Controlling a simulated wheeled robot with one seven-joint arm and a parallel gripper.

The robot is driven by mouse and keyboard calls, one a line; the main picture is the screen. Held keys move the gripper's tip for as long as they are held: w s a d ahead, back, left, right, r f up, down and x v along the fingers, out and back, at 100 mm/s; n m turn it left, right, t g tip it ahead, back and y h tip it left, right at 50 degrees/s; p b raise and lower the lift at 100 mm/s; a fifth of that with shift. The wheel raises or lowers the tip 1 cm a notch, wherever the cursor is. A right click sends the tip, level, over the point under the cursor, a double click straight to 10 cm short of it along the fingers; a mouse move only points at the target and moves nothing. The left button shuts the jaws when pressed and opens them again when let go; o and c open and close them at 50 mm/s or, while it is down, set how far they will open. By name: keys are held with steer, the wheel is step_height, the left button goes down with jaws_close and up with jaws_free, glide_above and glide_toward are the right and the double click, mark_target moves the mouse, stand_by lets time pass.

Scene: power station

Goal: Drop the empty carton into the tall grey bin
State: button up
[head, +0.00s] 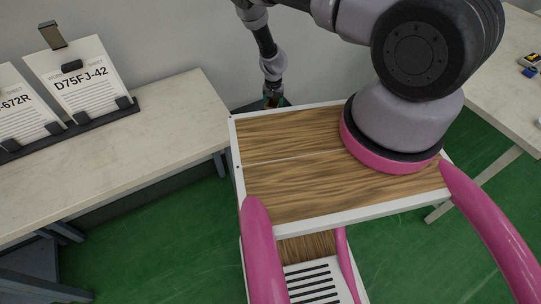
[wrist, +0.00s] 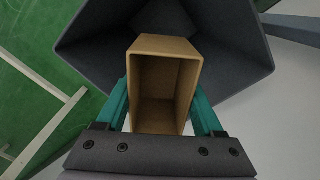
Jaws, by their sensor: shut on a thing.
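In the wrist view my gripper (wrist: 160,112) has its two teal fingers closed on the sides of a tan, open-topped carton (wrist: 163,48). The carton looks empty; its bare inside shows. Beyond it is the grey bin (wrist: 230,57), its wide mouth facing the camera. The carton overlaps the bin's opening in this view; how far above or inside it is, I cannot tell. In the head view my gripper (head: 274,100) shows small past the far edge of my wooden top, mostly hidden; the carton and bin are hidden there.
A pale bench (head: 120,145) stands at the left, with clipped sheets (head: 85,80) on a dark rack. Another pale table (head: 505,75) stands at the right with small items (head: 530,65). The green floor (head: 170,240) is clear between. A grey wall is behind.

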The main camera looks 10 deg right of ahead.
steer(key=shift+f, duration=1.05)
steer(key=o, duration=1.3)
steer(key=shift+o, duration=0.2)
steer(key=shift+r, duration=0.15)
step_height(320, 180, up, 11)
steer(key=shift+f, duration=0.2)
